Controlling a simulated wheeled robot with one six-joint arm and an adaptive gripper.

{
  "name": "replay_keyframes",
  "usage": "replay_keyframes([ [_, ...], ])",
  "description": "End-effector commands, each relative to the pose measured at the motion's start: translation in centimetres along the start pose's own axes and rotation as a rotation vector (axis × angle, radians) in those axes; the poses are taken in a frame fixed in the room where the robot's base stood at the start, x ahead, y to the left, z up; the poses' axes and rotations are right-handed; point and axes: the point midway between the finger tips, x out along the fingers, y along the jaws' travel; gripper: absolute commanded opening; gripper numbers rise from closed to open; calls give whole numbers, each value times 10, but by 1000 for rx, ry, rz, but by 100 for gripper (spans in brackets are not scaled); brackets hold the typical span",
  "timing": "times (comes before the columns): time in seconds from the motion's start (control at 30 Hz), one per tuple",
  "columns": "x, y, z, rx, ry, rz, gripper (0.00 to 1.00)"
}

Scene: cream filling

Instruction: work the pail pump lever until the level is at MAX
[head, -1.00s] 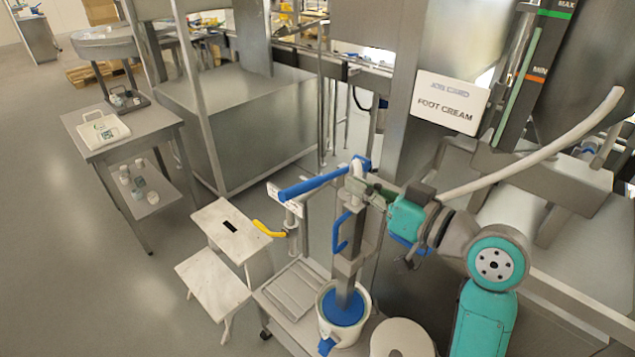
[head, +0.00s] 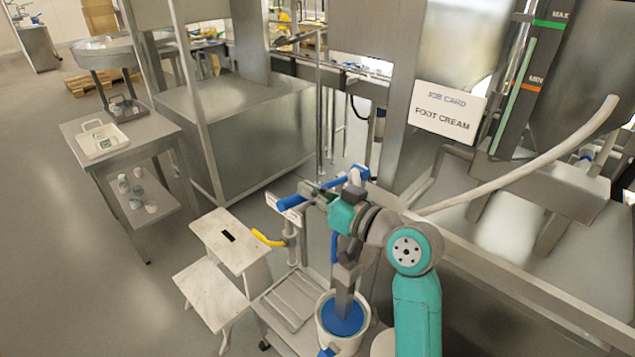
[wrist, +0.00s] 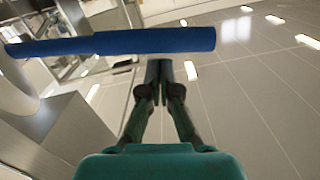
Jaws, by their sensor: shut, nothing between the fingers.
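The pump lever is a blue bar (head: 288,203) on top of the pail pump (head: 345,284); it also crosses the top of the wrist view (wrist: 110,42). The white pail (head: 352,343) with a blue lid stands below. My gripper (head: 307,189) is shut and empty beside the lever, near its left end, and hides part of it. In the wrist view its fingertips (wrist: 159,66) sit just below the bar; I cannot tell whether they touch it. The level gauge (head: 513,95) shows a pale green column well above the orange MIN line, with its top a little below the green MAX line.
A job card (head: 447,107) reads FOOT CREAM. A pale hose (head: 530,165) curves right of my arm. A yellow handle (head: 268,238) and a white step stool (head: 230,240) stand left of the pump. A side table (head: 120,140) is farther left; the floor there is clear.

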Motion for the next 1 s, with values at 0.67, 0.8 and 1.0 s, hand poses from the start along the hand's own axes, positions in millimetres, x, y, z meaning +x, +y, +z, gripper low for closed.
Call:
replay_keyframes([
  [0.67,1,-1,17,-51,-2,2,0],
  [0.8,2,-2,35,-127,-3,6,0],
  [1.0,4,1,67,-268,-4,13,0],
])
